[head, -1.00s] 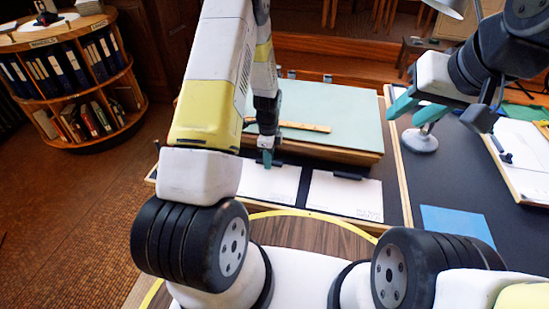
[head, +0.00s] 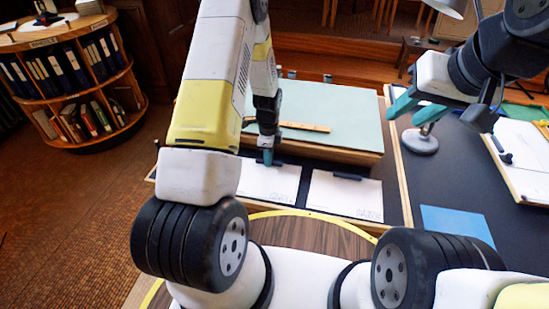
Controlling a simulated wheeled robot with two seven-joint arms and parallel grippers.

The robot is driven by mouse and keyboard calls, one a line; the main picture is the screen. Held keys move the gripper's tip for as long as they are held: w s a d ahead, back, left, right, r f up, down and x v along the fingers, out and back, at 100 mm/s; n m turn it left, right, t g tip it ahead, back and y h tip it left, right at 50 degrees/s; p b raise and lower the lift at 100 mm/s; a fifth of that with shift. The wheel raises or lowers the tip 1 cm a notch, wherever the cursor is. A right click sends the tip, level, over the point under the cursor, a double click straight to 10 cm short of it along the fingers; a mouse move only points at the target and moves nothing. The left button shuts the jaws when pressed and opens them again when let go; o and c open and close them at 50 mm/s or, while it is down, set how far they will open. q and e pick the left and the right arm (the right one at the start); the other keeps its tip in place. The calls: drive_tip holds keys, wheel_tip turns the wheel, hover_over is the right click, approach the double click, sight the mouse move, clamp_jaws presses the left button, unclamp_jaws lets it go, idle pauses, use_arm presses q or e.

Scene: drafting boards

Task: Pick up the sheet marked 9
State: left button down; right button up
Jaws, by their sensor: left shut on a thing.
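Two white sheets lie side by side on the dark strip in front of the green board. The left sheet (head: 268,184) and the right sheet (head: 345,197) each have a black bar along the far edge. Their small print is too small to read, so I cannot tell which is marked 9. My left gripper (head: 267,161) points down and is shut on the black bar (head: 286,167) of the left sheet; its fingertips partly hide the bar. My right gripper (head: 412,108) is open and empty, raised over the right-hand side of the desk.
The green board (head: 335,110) behind the sheets carries a wooden ruler (head: 304,127). To the right are a blue sheet (head: 456,224), a lamp base (head: 420,142) and a clipboard (head: 527,160) on the dark desk. A round bookcase (head: 70,80) stands at the far left.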

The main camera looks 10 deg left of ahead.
use_arm(q)
drive_tip(key=shift+r, duration=0.15)
wheel_tip(320, 180, up, 7)
drive_tip(key=s, duration=0.1)
idle(0.8)
